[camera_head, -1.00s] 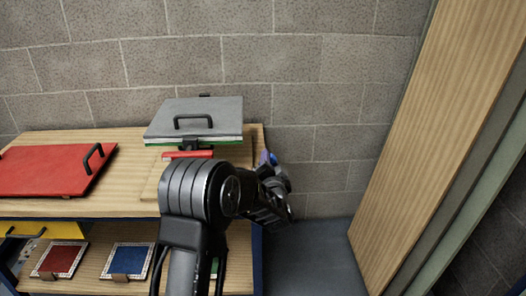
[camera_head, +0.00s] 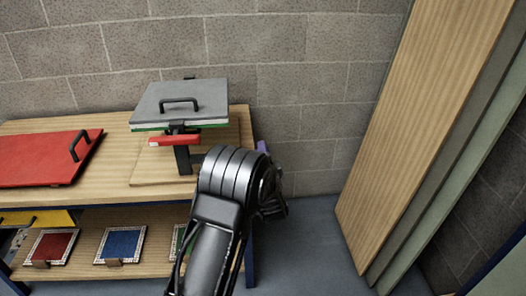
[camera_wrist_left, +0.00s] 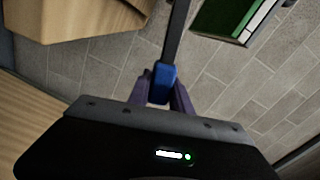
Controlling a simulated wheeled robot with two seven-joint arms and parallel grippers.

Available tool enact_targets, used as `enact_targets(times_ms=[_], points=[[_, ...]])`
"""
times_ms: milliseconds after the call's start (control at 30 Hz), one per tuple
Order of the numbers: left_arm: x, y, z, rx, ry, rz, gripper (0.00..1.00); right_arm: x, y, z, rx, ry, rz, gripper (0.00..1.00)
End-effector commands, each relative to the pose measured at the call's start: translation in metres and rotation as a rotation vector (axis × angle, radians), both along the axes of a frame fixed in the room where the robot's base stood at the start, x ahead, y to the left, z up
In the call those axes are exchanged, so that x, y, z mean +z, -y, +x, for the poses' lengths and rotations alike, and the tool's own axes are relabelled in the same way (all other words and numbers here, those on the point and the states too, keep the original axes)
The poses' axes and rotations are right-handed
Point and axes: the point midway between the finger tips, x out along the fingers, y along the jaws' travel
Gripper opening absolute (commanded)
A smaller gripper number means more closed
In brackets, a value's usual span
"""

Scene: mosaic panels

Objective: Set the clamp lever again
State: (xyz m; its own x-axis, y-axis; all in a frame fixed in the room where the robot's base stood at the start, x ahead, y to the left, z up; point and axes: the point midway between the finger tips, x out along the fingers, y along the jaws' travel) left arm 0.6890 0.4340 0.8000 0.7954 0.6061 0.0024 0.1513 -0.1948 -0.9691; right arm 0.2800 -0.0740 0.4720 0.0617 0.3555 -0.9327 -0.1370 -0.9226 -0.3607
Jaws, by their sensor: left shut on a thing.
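The clamp stands on the bench, a grey plate (camera_head: 185,100) with a black handle over a green and white layer, with a red bar (camera_head: 174,141) and a dark post (camera_head: 183,160) below it. In the left wrist view, the purple fingers of my left gripper (camera_wrist_left: 160,88) are shut on the blue grip (camera_wrist_left: 162,80) of a dark bar, apparently the clamp lever (camera_wrist_left: 177,32). Its far end runs out of view. In the head view, my left arm hides most of that gripper; a purple finger (camera_head: 262,147) shows beside the bench's right end. My right gripper is not in view.
A red panel (camera_head: 40,160) with a black handle lies on the bench (camera_head: 115,190) at left. A red tile (camera_head: 52,246) and a blue tile (camera_head: 122,244) stand on the lower shelf. A tall wooden panel (camera_head: 430,120) stands at right. Floor between is clear.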

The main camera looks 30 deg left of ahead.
Motion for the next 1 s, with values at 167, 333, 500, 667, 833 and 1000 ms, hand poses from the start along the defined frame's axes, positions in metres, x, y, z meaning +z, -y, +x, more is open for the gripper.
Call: enact_targets(times_ms=[167,333,500,667,833,1000], points=[[-0.003,0.001,0.000,-0.002,-0.009,0.003,0.00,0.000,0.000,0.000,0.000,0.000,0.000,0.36],[-0.003,0.001,0.000,-0.002,-0.008,0.001,0.37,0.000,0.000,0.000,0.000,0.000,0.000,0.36],[-0.002,0.000,0.000,-0.002,-0.005,0.001,0.47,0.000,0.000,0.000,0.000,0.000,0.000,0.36],[-0.001,0.000,0.000,-0.002,-0.004,0.001,0.47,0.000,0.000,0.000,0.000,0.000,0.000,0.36],[-0.001,0.004,-0.004,-0.002,-0.004,0.001,0.47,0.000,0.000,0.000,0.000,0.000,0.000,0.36],[-0.001,0.017,-0.021,-0.002,-0.005,0.000,0.47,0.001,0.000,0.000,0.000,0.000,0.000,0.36]])
